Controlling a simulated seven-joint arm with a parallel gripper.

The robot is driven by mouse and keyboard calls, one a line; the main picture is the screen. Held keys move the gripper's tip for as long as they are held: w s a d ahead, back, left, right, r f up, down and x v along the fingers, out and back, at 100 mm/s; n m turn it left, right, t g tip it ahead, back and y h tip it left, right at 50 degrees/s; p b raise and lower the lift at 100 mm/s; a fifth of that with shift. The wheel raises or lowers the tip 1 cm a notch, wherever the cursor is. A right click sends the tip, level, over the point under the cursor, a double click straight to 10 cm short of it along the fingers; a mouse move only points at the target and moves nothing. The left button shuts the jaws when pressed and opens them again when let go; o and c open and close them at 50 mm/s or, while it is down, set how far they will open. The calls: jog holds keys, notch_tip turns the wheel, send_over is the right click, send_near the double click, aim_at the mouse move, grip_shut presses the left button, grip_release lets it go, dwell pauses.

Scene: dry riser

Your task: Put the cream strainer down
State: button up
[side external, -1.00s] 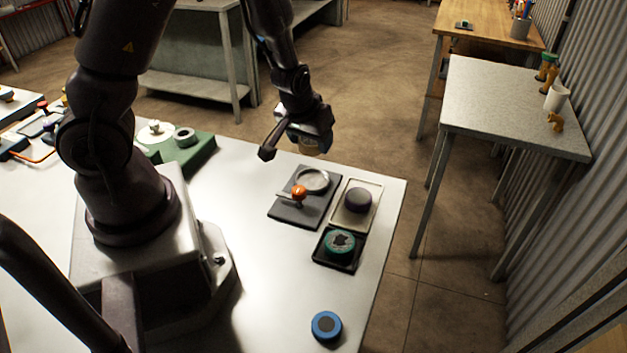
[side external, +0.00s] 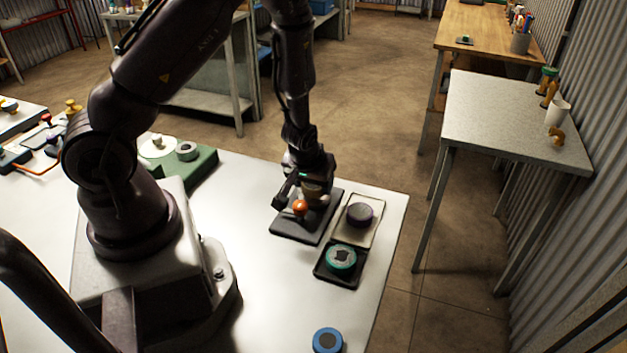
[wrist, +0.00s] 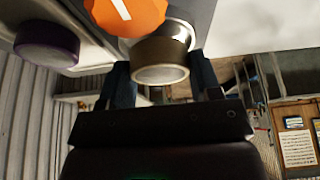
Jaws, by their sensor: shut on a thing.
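The cream strainer (wrist: 160,66) is a short round piece with a tan-brown side and a pale face. It sits between the two fingers of my gripper (wrist: 161,80) in the wrist view. In the side external view my gripper (side external: 314,188) is low over the dark plate (side external: 290,229), shut on the strainer, which is mostly hidden there. A silver ring (wrist: 180,28) shows just behind the strainer in the wrist view. I cannot tell if the strainer touches the ring. An orange knob (side external: 300,208) stands on the plate close beside the gripper.
A purple disc (side external: 360,214) lies in a cream tray (side external: 374,234) right of the plate. A teal disc (side external: 341,257) lies in a black tray (side external: 323,275). A blue disc (side external: 327,340) is near the front edge. A green block (side external: 205,166) stands left. The table centre is clear.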

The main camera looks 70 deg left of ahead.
jog(key=shift+f, duration=0.1)
jog(key=shift+f, duration=0.55)
jog(key=o, duration=0.9)
jog(key=shift+o, duration=0.6)
jog(key=shift+w+r, duration=0.1)
jog(key=shift+r, duration=0.2)
jog(key=s+d+r+m+h, duration=0.1)
jog(key=s+d+r+m, duration=0.2)
jog(key=r, duration=0.7)
jog(key=s+d+r+m+t+h, duration=0.1)
jog(key=s+d+r+m, duration=0.2)
jog(key=r, duration=0.8)
jog(key=s+d+r+m+t+h, duration=0.1)
jog(key=s+d+r+m, duration=0.2)
jog(key=r, duration=0.8)
jog(key=s+d, duration=0.2)
jog(key=s, duration=0.2)
jog(key=shift+s+d, duration=0.3)
jog(key=shift+d, duration=0.1)
